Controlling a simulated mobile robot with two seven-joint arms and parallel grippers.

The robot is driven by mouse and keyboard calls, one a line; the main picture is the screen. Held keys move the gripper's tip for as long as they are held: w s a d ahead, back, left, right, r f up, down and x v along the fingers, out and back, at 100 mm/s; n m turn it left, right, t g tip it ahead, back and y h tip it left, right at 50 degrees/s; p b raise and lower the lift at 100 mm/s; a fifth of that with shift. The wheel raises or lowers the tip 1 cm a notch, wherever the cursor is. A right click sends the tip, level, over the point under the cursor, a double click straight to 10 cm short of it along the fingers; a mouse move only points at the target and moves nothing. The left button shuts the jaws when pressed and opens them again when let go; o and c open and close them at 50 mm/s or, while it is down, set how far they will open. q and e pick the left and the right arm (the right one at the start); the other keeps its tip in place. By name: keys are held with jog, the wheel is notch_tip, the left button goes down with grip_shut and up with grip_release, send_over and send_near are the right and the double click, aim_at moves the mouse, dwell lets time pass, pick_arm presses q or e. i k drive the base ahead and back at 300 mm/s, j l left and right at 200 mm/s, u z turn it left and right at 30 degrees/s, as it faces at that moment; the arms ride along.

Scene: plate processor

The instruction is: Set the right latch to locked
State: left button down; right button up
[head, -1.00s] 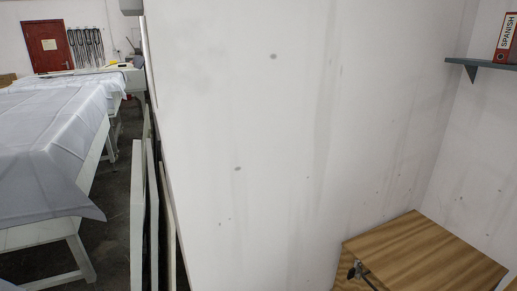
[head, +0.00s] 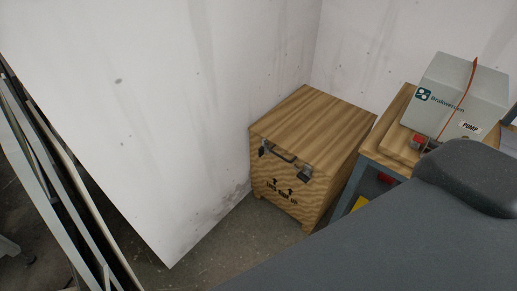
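A wooden crate (head: 290,190) stands on the floor near the wall corner, with "this side up" printed on its front. Two small metal latches sit near the top edge of its front, a left latch (head: 265,148) and a right latch (head: 306,173), with a dark handle (head: 280,154) between them. The latches are too small to tell whether either is locked. Neither of my grippers is in view.
A grey pump box (head: 458,98) sits on a wood-topped bench right of the crate. White walls meet behind the crate. Leaning panels (head: 62,190) stand at the far left. Bare floor (head: 225,235) lies in front of the crate. My own dark grey body covers the lower right.

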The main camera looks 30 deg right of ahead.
aim_at(304, 177)
jog(key=k+z, duration=0.1)
jog(key=z, duration=1.15)
